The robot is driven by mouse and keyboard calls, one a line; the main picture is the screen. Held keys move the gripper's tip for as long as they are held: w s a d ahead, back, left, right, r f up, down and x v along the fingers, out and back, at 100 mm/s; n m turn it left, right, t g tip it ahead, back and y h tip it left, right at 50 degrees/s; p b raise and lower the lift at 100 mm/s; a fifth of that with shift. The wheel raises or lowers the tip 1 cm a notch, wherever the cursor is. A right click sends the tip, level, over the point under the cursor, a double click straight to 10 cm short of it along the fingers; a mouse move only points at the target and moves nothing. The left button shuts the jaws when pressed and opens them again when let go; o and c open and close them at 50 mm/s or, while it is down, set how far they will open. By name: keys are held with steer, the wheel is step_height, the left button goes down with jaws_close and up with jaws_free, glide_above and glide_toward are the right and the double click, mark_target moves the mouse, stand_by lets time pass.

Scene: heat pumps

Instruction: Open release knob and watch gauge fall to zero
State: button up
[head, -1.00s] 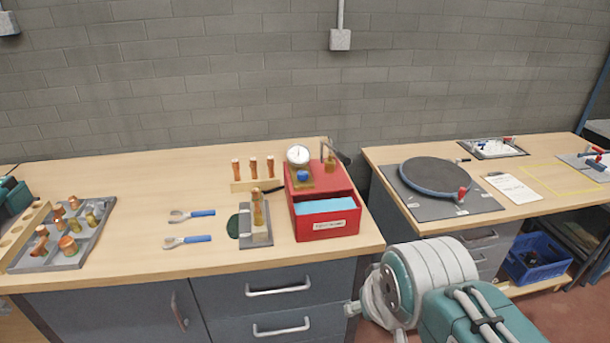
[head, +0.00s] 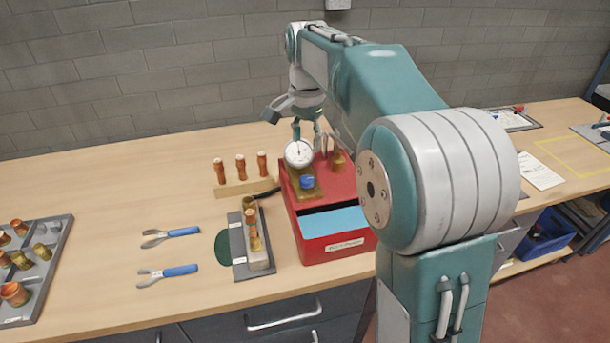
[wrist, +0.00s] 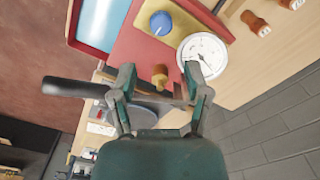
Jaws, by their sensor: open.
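The round white gauge (head: 298,153) stands on a brass-coloured block on the red unit (head: 312,222). Its dark needle shows, but I cannot read the value. The blue release knob (head: 307,182) sits on the same block, just in front of the gauge. In the wrist view the knob (wrist: 160,23) is beyond my fingertips, and the gauge (wrist: 203,55) is close by the right finger. My gripper (wrist: 162,80) is open and empty, its fingers spread either side of a brass fitting (wrist: 160,75). In the head view my gripper (head: 308,130) is above and behind the gauge, partly hidden.
A dark handle (wrist: 75,88) crosses behind my left finger. A wooden rack with several copper-topped pieces (head: 240,173) stands left of the red unit. A grey plate with fittings (head: 252,245) lies before it. Blue-handled pliers (head: 170,272) lie on clear bench.

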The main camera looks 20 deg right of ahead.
mark_target(306, 179)
steer(key=f, duration=1.1)
steer(key=shift+w, duration=0.2)
jaws_close()
